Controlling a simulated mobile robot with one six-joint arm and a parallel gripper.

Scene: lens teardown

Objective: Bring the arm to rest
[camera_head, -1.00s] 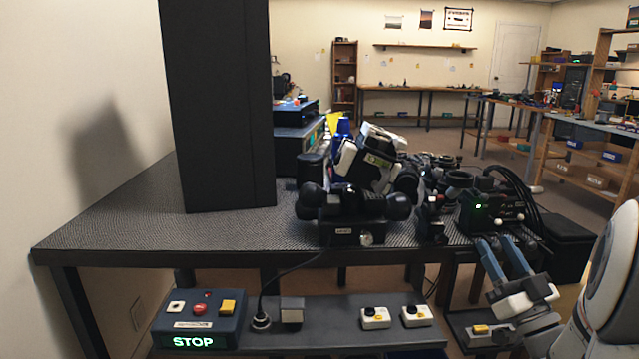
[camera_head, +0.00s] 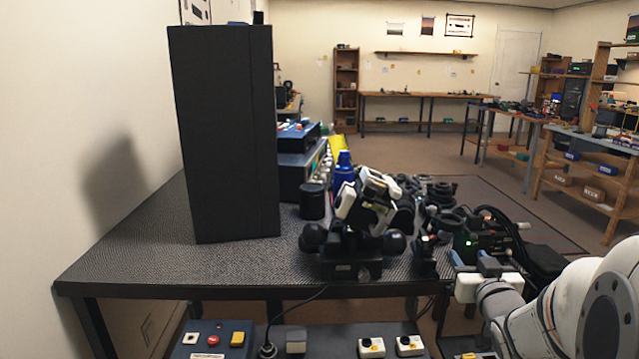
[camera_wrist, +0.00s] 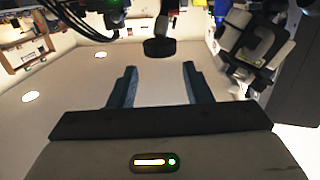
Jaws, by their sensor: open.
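My gripper (camera_head: 487,263) is at the lower right in the head view, beside the right end of the workbench (camera_head: 130,262). In the wrist view its two blue-grey fingers (camera_wrist: 160,85) are spread apart with nothing between them. A round black part (camera_wrist: 158,47) shows beyond the fingertips, apart from them. In the head view my arm partly hides the bench's right end.
A tall black panel (camera_head: 225,135) stands on the bench's left half. A black fixture with a white-and-black device (camera_head: 367,203) stands at the centre. A black box with a green light (camera_head: 485,240) sits close to my gripper. A control box (camera_head: 212,340) is below.

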